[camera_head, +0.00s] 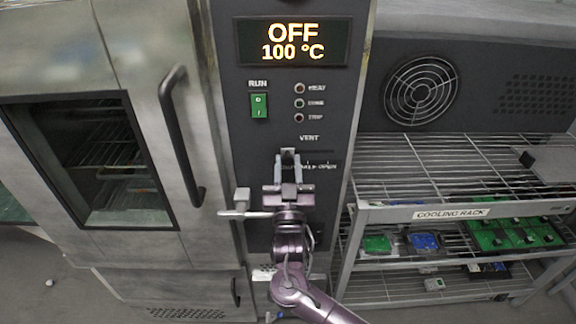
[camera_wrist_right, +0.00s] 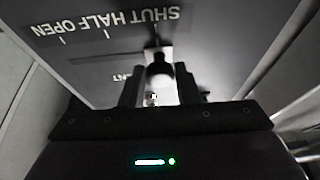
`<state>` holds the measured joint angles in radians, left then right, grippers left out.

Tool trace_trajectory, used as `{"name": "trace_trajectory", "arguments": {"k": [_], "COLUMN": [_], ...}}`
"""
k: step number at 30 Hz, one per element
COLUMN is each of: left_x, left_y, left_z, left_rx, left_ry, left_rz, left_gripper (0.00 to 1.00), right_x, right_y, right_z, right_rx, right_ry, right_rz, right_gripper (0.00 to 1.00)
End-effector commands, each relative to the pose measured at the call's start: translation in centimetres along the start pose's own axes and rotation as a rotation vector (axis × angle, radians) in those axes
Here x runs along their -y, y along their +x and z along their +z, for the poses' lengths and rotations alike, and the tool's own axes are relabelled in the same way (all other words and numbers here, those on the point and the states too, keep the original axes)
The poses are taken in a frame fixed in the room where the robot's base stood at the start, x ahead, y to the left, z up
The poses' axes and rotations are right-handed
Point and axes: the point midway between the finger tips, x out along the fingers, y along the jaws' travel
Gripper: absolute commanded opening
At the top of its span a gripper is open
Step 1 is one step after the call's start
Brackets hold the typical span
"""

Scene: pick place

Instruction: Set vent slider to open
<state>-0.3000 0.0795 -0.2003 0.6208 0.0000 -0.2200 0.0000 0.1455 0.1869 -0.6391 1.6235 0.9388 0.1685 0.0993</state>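The vent slider is on the dark control panel (camera_head: 325,110), under the word VENT. In the right wrist view its dark knob (camera_wrist_right: 160,70) lines up with the SHUT mark; the HALF and OPEN marks lie to the left in that upside-down view. My right gripper (camera_head: 288,165) points at the slider and hides most of it in the head view. In the right wrist view its two fingers (camera_wrist_right: 160,90) stand apart, one on each side of the knob, with what looks like small gaps. My left gripper is not in view.
Above the slider are a green RUN switch (camera_head: 259,105), several indicator lamps and a display (camera_head: 292,42) reading OFF, 100 °C. An oven door with a dark handle (camera_head: 182,135) is at left. A wire cooling rack (camera_head: 450,212) stands close at right.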

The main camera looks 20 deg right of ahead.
Motion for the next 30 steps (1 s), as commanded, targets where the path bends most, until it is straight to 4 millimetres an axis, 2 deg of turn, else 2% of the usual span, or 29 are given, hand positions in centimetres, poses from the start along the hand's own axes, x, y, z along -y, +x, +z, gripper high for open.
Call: {"name": "trace_trajectory", "arguments": {"k": [1,6,13,16,24,30], "left_x": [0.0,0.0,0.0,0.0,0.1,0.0], "left_y": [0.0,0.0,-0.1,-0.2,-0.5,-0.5], "left_z": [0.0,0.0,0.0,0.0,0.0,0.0], "left_rx": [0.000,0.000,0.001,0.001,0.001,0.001], "left_ry": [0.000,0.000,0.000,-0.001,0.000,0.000], "left_rz": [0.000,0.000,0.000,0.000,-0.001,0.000], "left_gripper": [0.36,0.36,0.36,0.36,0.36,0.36], "right_x": [0.0,0.0,-0.5,-2.4,-8.9,-10.6], "right_y": [0.0,0.0,0.0,0.0,-0.1,0.0], "right_z": [0.0,0.0,0.0,0.1,0.1,0.0], "right_rx": [0.000,0.000,0.001,0.003,0.003,0.001], "right_ry": [0.000,0.000,-0.001,-0.004,-0.006,-0.002], "right_rz": [0.000,0.000,0.002,0.003,0.004,0.004], "right_gripper": [0.22,0.00,0.00,0.00,0.00,0.00]}}
